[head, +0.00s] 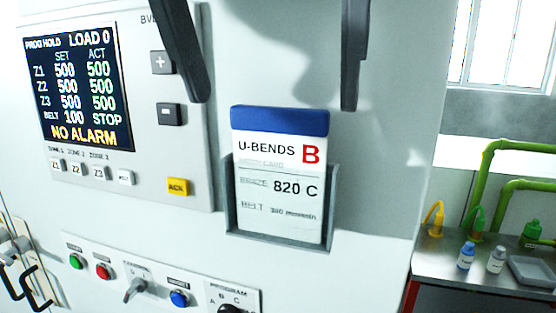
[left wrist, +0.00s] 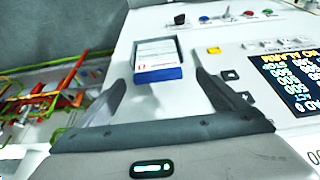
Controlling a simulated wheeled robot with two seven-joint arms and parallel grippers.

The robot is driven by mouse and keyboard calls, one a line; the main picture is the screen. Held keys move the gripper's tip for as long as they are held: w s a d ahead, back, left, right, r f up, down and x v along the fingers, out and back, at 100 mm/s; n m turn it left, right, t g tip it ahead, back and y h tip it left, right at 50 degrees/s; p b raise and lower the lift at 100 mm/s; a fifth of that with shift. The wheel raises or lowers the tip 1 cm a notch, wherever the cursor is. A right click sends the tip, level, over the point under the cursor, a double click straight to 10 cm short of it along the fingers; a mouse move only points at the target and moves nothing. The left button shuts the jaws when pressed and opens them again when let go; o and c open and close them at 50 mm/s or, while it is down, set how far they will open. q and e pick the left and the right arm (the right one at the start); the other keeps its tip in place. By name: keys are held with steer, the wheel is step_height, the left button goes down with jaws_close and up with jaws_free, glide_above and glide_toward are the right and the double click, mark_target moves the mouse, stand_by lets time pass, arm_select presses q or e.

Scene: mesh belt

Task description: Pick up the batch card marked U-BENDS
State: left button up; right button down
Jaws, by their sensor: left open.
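The U-BENDS batch card (head: 281,170) is white with a blue top band, a red B and "820 C". It stands upright in a grey holder (head: 231,215) on the pale machine front, its blue top above the holder. My left gripper (head: 275,103) is open and empty, its two dark fingers coming from above, apart on either side of the card's top. In the left wrist view the card (left wrist: 157,60) appears upside down between the open fingers, its blue edge toward the gripper. I see no contact. My right gripper is not in view.
Left of the card is a control panel with a lit screen (head: 70,88) and a yellow button (head: 178,187). Below are several buttons and knobs (head: 134,289). At right, a metal bench (head: 440,257) holds small bottles and a tray (head: 533,270), near green pipes (head: 482,185).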

mark_target(277, 108)
arm_select(q)
steer(key=p+x, duration=0.2)
steer(key=x, duration=0.1)
steer(key=shift+w+d+f, duration=0.15)
steer(key=shift+w+d, duration=0.1)
steer(key=shift+w+f, duration=0.2)
steer(key=shift+f, duration=0.45)
steer(key=shift+d, duration=0.1)
steer(key=c, duration=1.1)
